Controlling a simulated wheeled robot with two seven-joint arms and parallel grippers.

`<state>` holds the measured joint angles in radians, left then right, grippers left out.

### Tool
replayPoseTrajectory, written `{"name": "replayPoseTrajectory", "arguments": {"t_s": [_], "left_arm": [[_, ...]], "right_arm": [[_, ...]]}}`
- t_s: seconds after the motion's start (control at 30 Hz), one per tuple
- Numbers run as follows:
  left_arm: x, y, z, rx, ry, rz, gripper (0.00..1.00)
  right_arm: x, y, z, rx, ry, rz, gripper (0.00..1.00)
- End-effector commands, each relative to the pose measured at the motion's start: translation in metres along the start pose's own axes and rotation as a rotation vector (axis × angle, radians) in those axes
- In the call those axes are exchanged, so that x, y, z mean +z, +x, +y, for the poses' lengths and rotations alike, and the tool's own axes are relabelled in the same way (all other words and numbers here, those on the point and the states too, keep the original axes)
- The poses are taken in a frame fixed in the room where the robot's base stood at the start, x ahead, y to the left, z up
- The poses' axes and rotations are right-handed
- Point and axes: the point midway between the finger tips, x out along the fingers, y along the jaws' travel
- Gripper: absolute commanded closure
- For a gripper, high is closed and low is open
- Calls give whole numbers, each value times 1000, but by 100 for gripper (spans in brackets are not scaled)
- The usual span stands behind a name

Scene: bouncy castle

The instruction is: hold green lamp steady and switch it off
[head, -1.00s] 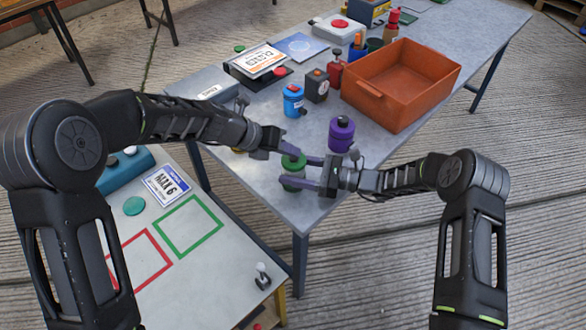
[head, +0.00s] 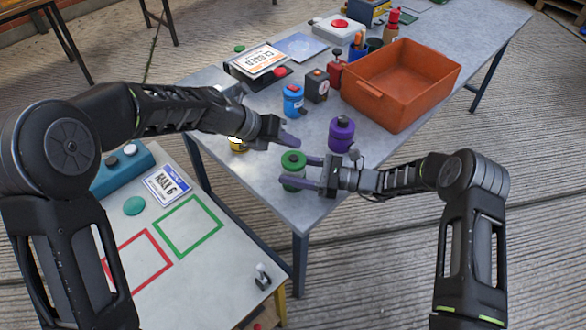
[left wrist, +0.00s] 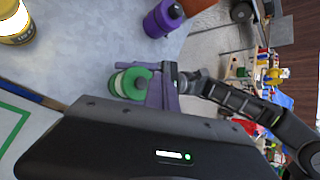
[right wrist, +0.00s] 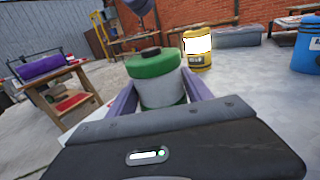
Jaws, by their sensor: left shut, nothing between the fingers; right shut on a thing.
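The green lamp (head: 293,168) stands upright near the table's front corner. It has a green cap with a dark knob, and its body looks dull grey-white in the right wrist view (right wrist: 161,92). My right gripper (head: 297,172) is shut on it, one finger on each side. My left gripper (head: 291,139) is shut and empty, behind the lamp and apart from it in the head view.
A yellow lamp (head: 237,145), glowing white in the right wrist view (right wrist: 197,44), stands left of the green one. A purple lamp (head: 341,134) and a blue lamp (head: 293,101) stand behind. An orange bin (head: 403,82) is farther back. The table edge is close to the green lamp.

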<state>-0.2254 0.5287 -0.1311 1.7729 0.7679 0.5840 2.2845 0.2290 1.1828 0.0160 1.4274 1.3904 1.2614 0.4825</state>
Motion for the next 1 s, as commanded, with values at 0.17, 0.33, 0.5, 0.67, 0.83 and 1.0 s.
{"name": "replayPoseTrajectory", "arguments": {"t_s": [0.17, 0.33, 0.5, 0.67, 0.83, 1.0], "left_arm": [[11, -14, -11, 0, 3, -2, 100], [18, -24, -18, 0, 2, -1, 100], [20, -27, -20, 1, 0, 0, 100], [20, -27, -19, 1, 0, 0, 100], [19, -27, -19, 1, 0, 0, 100], [19, -27, -19, 0, 0, 0, 100]], "right_arm": [[0, 0, 0, 0, 0, 0, 100], [0, 0, 0, 0, 0, 0, 100], [0, 0, 0, 0, 0, 0, 100], [0, 0, 0, 0, 0, 0, 41], [0, 0, 0, 0, 0, 0, 27], [0, 0, 0, 0, 0, 0, 16]]}}
